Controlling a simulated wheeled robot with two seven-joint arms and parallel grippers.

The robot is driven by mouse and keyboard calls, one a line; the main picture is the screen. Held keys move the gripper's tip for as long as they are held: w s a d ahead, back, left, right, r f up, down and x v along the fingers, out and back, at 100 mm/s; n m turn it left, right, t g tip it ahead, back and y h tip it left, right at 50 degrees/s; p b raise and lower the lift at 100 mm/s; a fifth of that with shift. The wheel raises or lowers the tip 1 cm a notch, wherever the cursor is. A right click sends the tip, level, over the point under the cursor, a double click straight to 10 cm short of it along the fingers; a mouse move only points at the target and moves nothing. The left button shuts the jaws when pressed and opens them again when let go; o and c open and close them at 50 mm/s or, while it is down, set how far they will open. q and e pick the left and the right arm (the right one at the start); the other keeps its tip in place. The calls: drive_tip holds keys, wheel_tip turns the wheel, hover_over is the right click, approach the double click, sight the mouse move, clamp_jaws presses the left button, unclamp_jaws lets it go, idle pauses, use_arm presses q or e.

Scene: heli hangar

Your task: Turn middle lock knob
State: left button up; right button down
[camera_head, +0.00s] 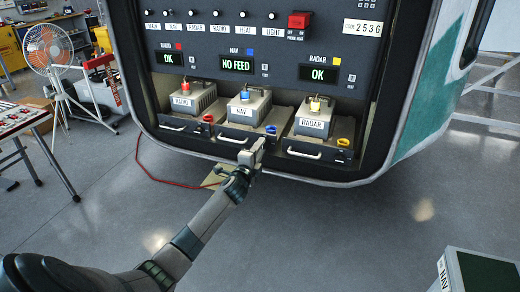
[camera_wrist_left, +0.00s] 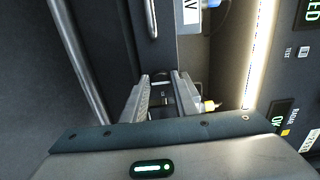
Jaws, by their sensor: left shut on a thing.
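The middle lock knob (camera_head: 270,129) is blue and sits at the front right of the NAV unit's tray, above the drawer handle. My left gripper (camera_head: 262,146) reaches up to it from below. The NAV unit (camera_head: 244,106) stands in the middle bay with a blue connector on top. The display above it reads NO FEED (camera_head: 237,64). My right gripper is out of view.
The RADIO unit (camera_head: 185,100) with a red knob is on the left, and the RADAR unit (camera_head: 312,118) with a yellow knob is on the right. Both their displays read OK. A box marked NAV (camera_head: 485,272) stands at the lower right. The floor between is clear.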

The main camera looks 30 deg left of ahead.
use_arm(q)
drive_tip(key=o, duration=1)
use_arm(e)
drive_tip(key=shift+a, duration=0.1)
use_arm(q)
drive_tip(key=shift+s, duration=0.15)
drive_tip(key=b+v, duration=0.3)
drive_tip(key=v, duration=1.4)
drive_tip(key=shift+s+a+f, duration=0.1)
drive_tip(key=shift+a, duration=0.05)
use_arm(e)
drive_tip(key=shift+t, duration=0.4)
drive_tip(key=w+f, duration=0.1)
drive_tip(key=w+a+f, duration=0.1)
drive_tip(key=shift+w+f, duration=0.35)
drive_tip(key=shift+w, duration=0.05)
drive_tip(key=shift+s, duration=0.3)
